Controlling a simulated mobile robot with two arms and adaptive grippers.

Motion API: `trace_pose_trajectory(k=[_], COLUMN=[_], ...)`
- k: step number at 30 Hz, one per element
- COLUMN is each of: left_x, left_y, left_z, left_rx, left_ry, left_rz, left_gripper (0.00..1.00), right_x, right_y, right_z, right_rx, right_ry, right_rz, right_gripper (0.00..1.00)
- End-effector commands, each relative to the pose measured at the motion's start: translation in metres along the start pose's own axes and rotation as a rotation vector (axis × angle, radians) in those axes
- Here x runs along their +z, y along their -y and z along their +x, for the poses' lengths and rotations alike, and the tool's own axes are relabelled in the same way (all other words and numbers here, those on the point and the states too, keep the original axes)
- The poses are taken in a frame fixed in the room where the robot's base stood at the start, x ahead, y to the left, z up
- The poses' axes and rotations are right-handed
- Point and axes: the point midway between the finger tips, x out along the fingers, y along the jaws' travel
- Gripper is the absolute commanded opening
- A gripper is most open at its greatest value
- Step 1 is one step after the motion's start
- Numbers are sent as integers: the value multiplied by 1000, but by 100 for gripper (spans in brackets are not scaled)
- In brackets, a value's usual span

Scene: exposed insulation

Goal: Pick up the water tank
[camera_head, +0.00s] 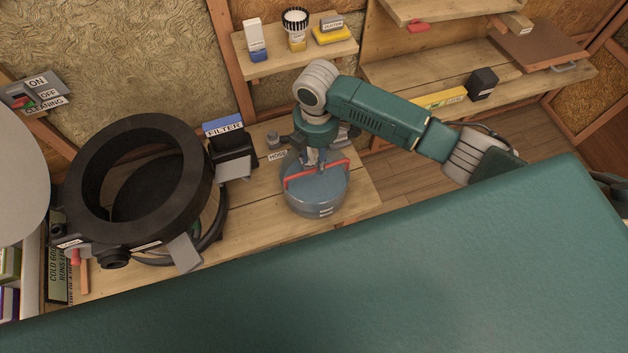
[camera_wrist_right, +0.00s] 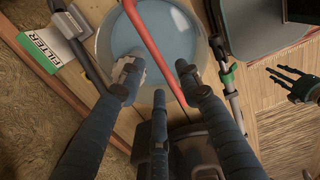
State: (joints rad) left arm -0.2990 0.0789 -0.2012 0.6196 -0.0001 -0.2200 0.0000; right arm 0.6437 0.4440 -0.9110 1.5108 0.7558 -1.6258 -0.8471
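The water tank is the round blue-grey container (camera_head: 318,199) with a red handle (camera_head: 335,167), upright on the wooden bench. In the right wrist view the tank (camera_wrist_right: 180,30) is at the top and its red handle (camera_wrist_right: 146,32) runs down between the fingers. My right gripper (camera_head: 316,158) is directly above the tank, at the handle. Its fingers (camera_wrist_right: 158,75) are spread on both sides of the handle and not closed on it; contact cannot be told. My left gripper (camera_wrist_right: 288,80) shows at the right edge of the right wrist view, fingers apart, empty, away from the tank.
A large black ring-shaped machine (camera_head: 88,190) stands left of the tank. A black box with a FILTER label (camera_head: 224,127) and a HOSE label (camera_head: 278,156) are close by. Shelves with small items (camera_head: 295,58) are behind. Bare bench (camera_head: 262,215) shows left of the tank.

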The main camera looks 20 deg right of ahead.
Motion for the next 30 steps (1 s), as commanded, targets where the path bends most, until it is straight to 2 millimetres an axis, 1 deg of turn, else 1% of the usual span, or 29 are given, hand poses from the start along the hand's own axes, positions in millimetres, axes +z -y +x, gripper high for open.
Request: trace_pose_trajectory(k=[5, 9, 13, 16, 30], left_x=[0, 0, 0, 0, 0], left_y=[1, 2, 2, 2, 2], left_z=[-6, -11, -11, -11, -12], left_rx=[-1, -2, -2, -2, -2], left_ry=[1, 1, 1, 1, 1], left_rz=[-1, -1, -2, -2, -2], left_gripper=[40, 40, 40, 40, 40], right_x=[1, 2, 2, 2, 2], right_y=[1, 1, 0, 0, 0], right_z=[14, 37, 51, 55, 56], right_rx=[-2, -2, 0, 2, 1], right_ry=[0, 0, -1, -1, 0], right_rz=[1, 0, 1, -1, 0], right_gripper=[34, 34, 34, 34, 34])
